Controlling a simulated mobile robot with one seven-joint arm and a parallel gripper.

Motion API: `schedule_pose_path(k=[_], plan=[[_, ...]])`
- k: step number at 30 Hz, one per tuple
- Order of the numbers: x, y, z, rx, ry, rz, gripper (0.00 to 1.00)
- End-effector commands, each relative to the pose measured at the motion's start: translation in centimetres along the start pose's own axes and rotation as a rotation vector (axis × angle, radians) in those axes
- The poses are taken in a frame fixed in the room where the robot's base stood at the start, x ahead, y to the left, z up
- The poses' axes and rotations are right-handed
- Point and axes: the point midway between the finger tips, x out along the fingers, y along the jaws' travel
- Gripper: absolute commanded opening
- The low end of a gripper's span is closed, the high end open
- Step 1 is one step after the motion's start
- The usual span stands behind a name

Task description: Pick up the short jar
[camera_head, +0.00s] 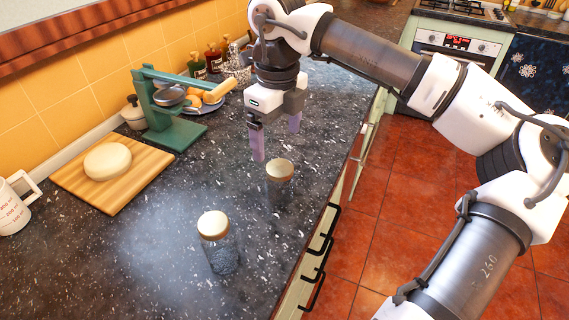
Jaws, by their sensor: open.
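Two lidded glass jars stand upright on the dark speckled counter (130,245). One jar (279,172) with a tan lid and clear, dark-looking glass stands right of centre, close to the counter's front edge. The other jar (220,252) has a tan lid and dark grainy contents, and stands nearer the camera. The farther jar looks smaller, but I cannot tell for sure which is the short one. My gripper (276,142) points down just above and behind the farther jar. Its purple fingers are apart, with nothing between them.
A green press (170,115) and a plate of oranges (207,102) stand behind, left of my gripper. A wooden board (75,178) holds a pale round dough (107,161). A white measuring cup (12,208) is at far left.

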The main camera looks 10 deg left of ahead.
Motion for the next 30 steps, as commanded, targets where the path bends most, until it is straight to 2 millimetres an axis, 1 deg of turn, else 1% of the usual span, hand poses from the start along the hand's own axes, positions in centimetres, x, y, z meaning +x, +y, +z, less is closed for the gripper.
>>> schedule_pose_path(k=[2,5,12,15,23,30], plan=[[0.2,-0.4,-0.4,0.011,0.012,-0.01,0.87],[1.4,-0.5,-0.5,0.013,0.016,-0.01,0.87],[6.1,-0.4,-0.5,0.01,0.012,-0.008,0.87],[7.5,-0.4,-0.4,0.011,0.012,-0.008,0.87],[9.4,-0.3,-0.3,0.009,0.011,-0.007,0.87],[12.9,-0.3,-0.1,0.01,0.011,-0.007,0.87]])
